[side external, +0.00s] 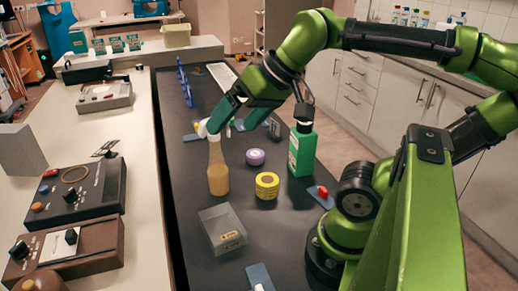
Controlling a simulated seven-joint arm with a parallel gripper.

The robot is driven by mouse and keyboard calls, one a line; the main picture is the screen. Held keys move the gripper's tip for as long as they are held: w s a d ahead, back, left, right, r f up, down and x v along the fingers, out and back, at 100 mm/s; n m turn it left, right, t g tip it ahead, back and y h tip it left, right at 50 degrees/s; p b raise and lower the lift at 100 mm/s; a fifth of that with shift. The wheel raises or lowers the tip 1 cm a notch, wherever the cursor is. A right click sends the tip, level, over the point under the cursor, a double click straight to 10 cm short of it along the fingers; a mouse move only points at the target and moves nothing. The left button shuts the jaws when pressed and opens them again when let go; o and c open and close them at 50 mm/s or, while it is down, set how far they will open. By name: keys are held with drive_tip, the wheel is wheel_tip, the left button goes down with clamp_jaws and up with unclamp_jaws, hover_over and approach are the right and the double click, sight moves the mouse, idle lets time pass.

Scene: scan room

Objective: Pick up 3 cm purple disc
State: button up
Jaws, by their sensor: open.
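The purple disc (255,157), a small round purple piece with a pale centre, lies flat on the dark work surface (190,230), behind a yellow ringed roll. My gripper (238,120) is above the surface, behind and a little left of the disc in the picture. Its teal fingers are spread apart with nothing seen between them, so it is open. The disc is apart from the fingers and fully in sight.
A bottle with orange liquid (218,172) stands left of the disc, and a green bottle (302,150) stands to its right. The yellow roll (267,186) and a clear grey box (222,229) are nearer. A blue rack (184,82) stands at the far left edge.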

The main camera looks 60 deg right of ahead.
drive_tip(key=w+d+r+g+h, duration=0.1)
drive_tip(key=w+d+r+g, duration=0.1)
drive_tip(key=w+d, duration=0.5)
drive_tip(key=n+g+h, duration=0.1)
drive_tip(key=n+g, duration=0.1)
drive_tip(key=g, duration=0.3)
hover_over(255, 154)
wheel_tip(255, 154, down, 3)
wheel_tip(255, 154, down, 22)
drive_tip(key=shift+s+a+r, duration=0.15)
drive_tip(key=shift+r, duration=0.05)
drive_tip(key=shift+d+f, duration=0.15)
drive_tip(key=shift+f, duration=1.4)
drive_tip(key=shift+d+f, duration=0.15)
drive_tip(key=shift+f, duration=1.4)
drive_tip(key=shift+r, duration=0.1)
drive_tip(key=c, duration=1.2)
